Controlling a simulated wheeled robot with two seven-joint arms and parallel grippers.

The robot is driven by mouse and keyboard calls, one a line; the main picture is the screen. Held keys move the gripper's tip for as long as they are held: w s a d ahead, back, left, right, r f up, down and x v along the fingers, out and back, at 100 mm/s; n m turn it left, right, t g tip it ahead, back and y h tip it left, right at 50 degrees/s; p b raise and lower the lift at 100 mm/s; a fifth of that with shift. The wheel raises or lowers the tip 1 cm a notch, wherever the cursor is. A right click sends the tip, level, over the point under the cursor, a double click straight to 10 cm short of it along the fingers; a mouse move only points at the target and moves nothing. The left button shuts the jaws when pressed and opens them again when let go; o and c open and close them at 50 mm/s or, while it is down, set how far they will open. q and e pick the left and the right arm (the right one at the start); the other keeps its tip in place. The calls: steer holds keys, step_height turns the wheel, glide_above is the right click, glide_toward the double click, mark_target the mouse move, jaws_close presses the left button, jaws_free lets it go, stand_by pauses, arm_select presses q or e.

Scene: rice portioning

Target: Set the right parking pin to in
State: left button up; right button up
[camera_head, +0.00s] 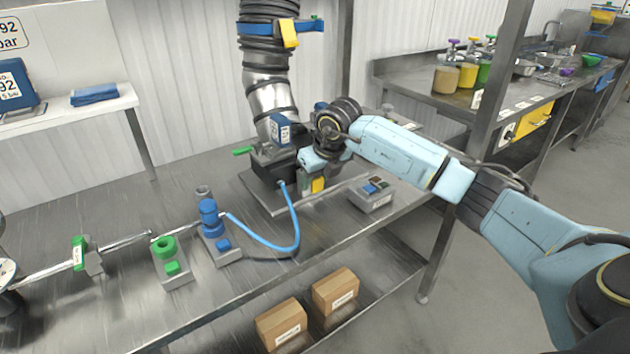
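My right arm reaches in from the right to a dark machine block (268,170) under a large ribbed pipe. My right gripper (308,164) is at the block's right side, close against it. Its fingertips are too small and too covered to show whether they are open or shut, or whether they touch anything. I cannot make out the right parking pin for certain; my wrist covers much of the block's right side. A green handle (242,151) sticks out at the block's left. My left gripper is not in view.
A blue hose (296,228) loops from the block across the steel table (130,205). A grey button box (373,200) stands to the right. A blue-capped fitting (209,218) and a green ring fixture (164,246) stand front left. Cardboard boxes (281,326) lie on the lower shelf.

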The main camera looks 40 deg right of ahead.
steer(key=shift+o, duration=1.1)
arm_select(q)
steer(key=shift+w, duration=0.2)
arm_select(e)
steer(key=shift+f, duration=0.1)
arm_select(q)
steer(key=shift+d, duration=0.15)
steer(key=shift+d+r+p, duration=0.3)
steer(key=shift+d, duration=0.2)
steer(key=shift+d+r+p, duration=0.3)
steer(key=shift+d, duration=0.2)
arm_select(e)
steer(key=v, duration=1.3)
steer(key=shift+r, duration=0.2)
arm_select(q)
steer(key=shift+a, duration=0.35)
